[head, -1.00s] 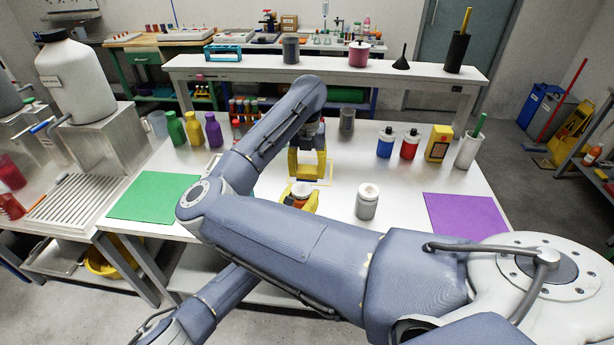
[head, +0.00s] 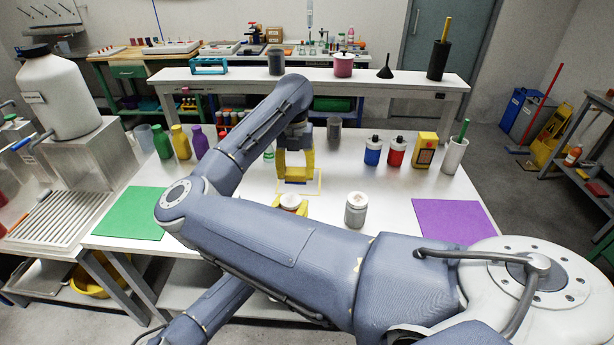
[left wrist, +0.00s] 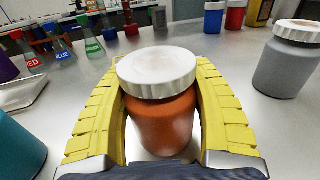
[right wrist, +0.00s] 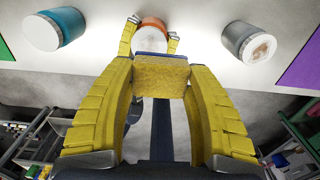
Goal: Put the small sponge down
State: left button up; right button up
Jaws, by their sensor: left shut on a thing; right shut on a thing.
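My right gripper (head: 295,168) points down over the white table and is shut on the small yellow sponge (right wrist: 160,76), which sits between its fingertips. In the head view the sponge appears over a yellow outlined square (head: 319,184) on the table. I cannot tell whether the sponge touches the surface. My left gripper (left wrist: 158,70) is shut around an orange jar (left wrist: 165,128) with a white lid, in front of the right gripper. My right arm partly hides the left gripper in the head view.
A grey jar (head: 355,211) with a white lid stands to the right. A green mat (head: 135,213) lies left, a purple mat (head: 452,222) right. Several bottles stand at the back left; blue (head: 372,153) and red (head: 396,153) bottles stand at the back right.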

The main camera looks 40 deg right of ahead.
jog(key=w+d+f, duration=0.2)
jog(key=d+f, duration=0.2)
jog(key=d, duration=1)
send_over(349, 189)
notch_tip(349, 189, down, 5)
jog(key=shift+f, duration=4.6)
jog(key=shift+f, duration=0.1)
jog(key=o, duration=1.1)
jog(key=shift+c, duration=0.2)
notch_tip(349, 189, up, 12)
